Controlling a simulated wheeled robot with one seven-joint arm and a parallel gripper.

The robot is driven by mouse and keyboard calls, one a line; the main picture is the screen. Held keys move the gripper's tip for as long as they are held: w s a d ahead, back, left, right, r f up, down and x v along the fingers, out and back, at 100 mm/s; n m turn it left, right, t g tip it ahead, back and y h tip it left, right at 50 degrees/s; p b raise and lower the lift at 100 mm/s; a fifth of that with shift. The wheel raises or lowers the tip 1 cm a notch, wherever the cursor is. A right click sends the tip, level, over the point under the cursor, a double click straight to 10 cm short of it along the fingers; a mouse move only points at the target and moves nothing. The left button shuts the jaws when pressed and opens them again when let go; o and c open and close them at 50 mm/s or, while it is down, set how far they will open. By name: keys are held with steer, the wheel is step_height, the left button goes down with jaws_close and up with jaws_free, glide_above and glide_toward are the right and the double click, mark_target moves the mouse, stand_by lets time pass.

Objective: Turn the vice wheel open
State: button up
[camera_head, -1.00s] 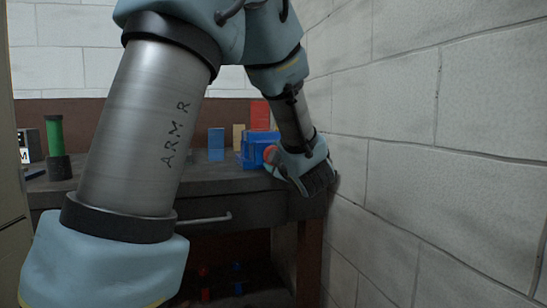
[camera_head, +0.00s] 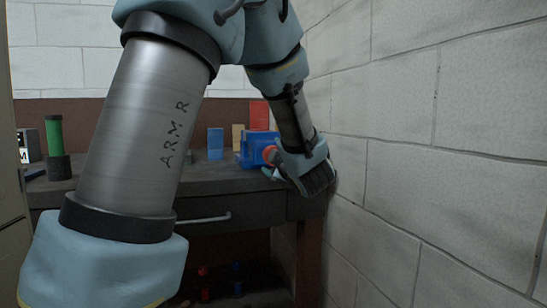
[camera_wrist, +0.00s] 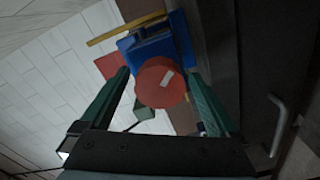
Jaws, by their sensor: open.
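The blue vice (camera_head: 253,149) stands on the bench top (camera_head: 190,180) near its right end. Its red wheel (camera_head: 270,154) faces my gripper (camera_head: 290,172) and is partly hidden by it in the head view. In the wrist view the wheel (camera_wrist: 160,83) is a red disc with a pale mark, in front of the blue vice body (camera_wrist: 160,48). My gripper (camera_wrist: 165,95) is open, with one green finger on each side of the wheel. I cannot tell whether the fingers touch it.
A block wall (camera_head: 440,130) stands close to my gripper on the right. Blue (camera_head: 215,143) and red (camera_head: 259,114) blocks stand near the vice. A drawer handle (camera_head: 203,218) sticks out of the bench front; a green cylinder (camera_head: 54,136) stands at left.

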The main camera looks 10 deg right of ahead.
steer(key=shift+s, duration=0.1)
steer(key=s+d, duration=0.1)
steer(key=s, duration=0.9)
steer(key=shift+s+d, duration=0.2)
steer(key=shift+s, duration=0.1)
steer(key=w+m+p, duration=0.3)
steer(key=m+p, duration=0.1)
steer(key=p, duration=0.2)
steer(key=w+a+m+p, duration=0.1)
steer(key=w+m+p, duration=0.3)
steer(key=p, duration=0.2)
steer(key=w+m+p, duration=0.3)
steer(key=m+p, duration=0.1)
steer(key=p, duration=0.1)
steer(key=shift+w+a+p, duration=0.15)
steer(key=shift+w+p, duration=0.25)
